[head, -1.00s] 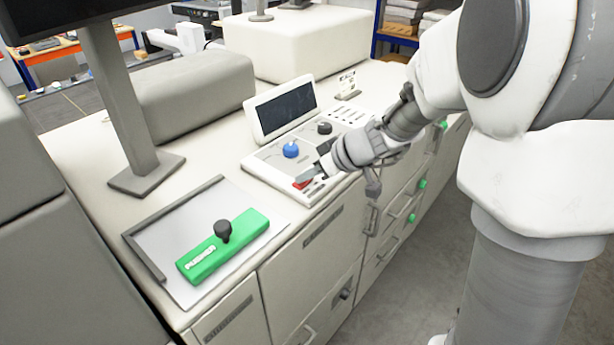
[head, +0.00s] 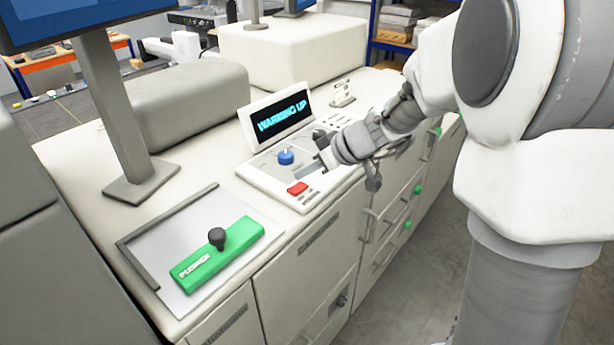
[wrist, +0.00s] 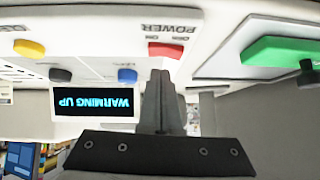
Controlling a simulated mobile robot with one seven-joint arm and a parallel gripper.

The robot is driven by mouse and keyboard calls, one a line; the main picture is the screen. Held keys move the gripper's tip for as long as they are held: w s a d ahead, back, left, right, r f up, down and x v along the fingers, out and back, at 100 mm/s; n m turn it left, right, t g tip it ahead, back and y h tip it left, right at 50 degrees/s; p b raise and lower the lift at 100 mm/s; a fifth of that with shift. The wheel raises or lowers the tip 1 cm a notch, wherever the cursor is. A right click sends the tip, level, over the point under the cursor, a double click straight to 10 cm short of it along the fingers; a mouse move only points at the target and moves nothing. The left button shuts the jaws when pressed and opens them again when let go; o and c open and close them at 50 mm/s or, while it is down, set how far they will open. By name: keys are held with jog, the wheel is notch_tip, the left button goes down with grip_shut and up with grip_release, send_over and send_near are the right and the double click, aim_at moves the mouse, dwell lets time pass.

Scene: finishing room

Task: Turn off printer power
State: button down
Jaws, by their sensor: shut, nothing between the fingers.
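The printer's control panel (head: 262,181) is on the white cabinet top. Its red power switch (head: 297,188) is at the panel's near front corner; in the wrist view the red switch (wrist: 165,50) sits beside the label POWER with ON and OFF marks. The panel's display (head: 279,116) is lit and reads WARMING UP; it also shows in the wrist view (wrist: 95,102). In the wrist view my fingers (wrist: 160,75) point toward the switch.
A blue knob (head: 286,157) stands on the panel close to my gripper. A green pusher block (head: 217,253) with a black knob lies on a tray at the near left. A grey monitor stand (head: 142,183) rises behind it. Drawers with handles line the cabinet front.

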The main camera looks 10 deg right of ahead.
notch_tip(320, 180, up, 3)
jog(key=shift+w+f+p, duration=0.15)
jog(key=shift+p, duration=0.2)
jog(key=b+v, duration=0.1)
jog(key=v, duration=0.9)
jog(key=shift+d+f, duration=0.2)
jog(key=shift+d, duration=0.1)
jog(key=shift+a+f+b, duration=0.1)
jog(key=shift+a+b, duration=0.05)
jog(key=shift+b, duration=0.45)
